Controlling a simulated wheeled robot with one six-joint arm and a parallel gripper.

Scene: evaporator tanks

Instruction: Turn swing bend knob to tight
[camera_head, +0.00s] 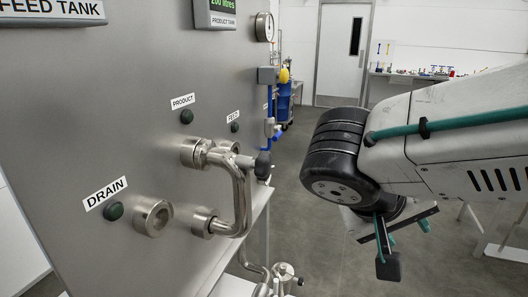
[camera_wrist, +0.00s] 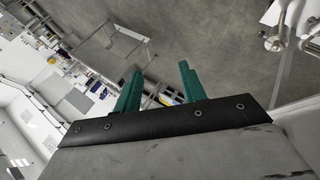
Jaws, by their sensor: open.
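The swing bend (camera_head: 240,195) is a shiny U-shaped steel pipe on the grey panel. It runs between an upper port and a lower port (camera_head: 203,222). A dark knob (camera_head: 263,165) sticks out at its upper right end; its tightness cannot be told. My gripper has two teal fingers standing apart in the wrist view (camera_wrist: 160,68), with nothing between them. In the camera_head view it hangs under my wrist, right of the bend and clear of it, partly hidden. The knob cannot be made out in the wrist view.
PRODUCT (camera_head: 182,101) and FEED (camera_head: 233,116) labels are above the bend. A gauge (camera_head: 264,27) and blue-yellow equipment (camera_head: 284,88) stand beyond.

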